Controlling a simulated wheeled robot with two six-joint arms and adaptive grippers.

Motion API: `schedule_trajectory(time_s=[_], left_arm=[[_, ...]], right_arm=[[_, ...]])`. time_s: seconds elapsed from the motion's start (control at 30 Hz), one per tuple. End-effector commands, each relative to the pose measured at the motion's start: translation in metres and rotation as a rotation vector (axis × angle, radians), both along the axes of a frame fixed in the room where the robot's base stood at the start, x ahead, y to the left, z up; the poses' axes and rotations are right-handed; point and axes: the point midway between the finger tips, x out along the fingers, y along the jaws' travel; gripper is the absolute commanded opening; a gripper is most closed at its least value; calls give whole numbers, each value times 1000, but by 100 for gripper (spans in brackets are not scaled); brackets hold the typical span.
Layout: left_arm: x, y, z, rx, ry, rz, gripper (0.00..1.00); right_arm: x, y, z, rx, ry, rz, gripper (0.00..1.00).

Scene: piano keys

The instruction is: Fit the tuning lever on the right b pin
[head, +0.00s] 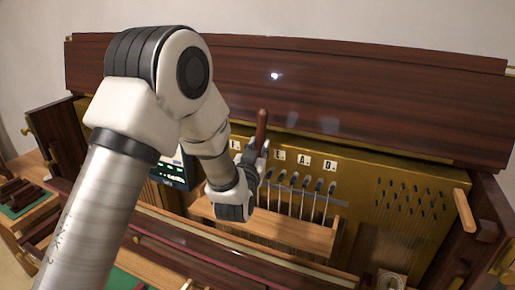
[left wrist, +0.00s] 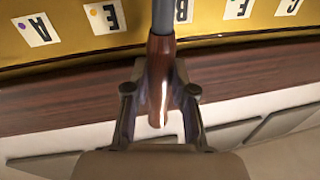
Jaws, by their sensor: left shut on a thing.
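My left gripper (head: 256,156) is shut on the brown wooden handle of the tuning lever (head: 263,124). The handle stands nearly upright above the fingers in the head view. In the left wrist view the handle (left wrist: 160,75) lies between the two fingers, and its grey shaft (left wrist: 163,15) points towards the gold plate. A B label (left wrist: 183,10) is just right of the shaft there. In the head view, pins (head: 410,198) stand in the right part of the gold plate (head: 365,165). The lever's tip is out of sight, so I cannot tell whether it touches a pin. My right gripper is not in view.
A row of dark-topped rods (head: 307,190) stands behind a wooden rail (head: 285,228). A tuner with a green display (head: 172,178) is partly behind my left arm. A green-lined tray (head: 28,203) is at far left. The raised dark lid (head: 350,80) stands behind.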

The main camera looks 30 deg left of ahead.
Motion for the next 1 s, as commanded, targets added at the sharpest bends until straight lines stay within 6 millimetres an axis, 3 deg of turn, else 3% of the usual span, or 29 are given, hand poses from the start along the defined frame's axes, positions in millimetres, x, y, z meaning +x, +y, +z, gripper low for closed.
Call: schedule_trajectory(time_s=[0.13, 0.17, 0.23, 0.27, 0.47, 0.57, 0.87, 1.0], left_arm=[[0, 0, 1, 0, -1, 0, 0], [0, 0, 1, 0, -1, 0, 32], [0, 0, 1, 0, -1, 0, 56], [0, 0, 1, 0, -1, 0, 62], [0, 0, 0, 0, 0, 0, 62], [0, 0, 0, 0, 0, 0, 91], [-1, 0, -1, 0, 2, 0, 92], [-11, -1, -2, 0, 2, 0, 92]], right_arm=[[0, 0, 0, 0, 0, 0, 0], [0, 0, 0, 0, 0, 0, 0], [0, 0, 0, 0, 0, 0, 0], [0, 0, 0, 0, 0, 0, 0], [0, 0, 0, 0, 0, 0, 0], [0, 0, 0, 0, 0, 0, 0], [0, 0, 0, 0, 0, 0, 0], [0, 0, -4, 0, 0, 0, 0]])
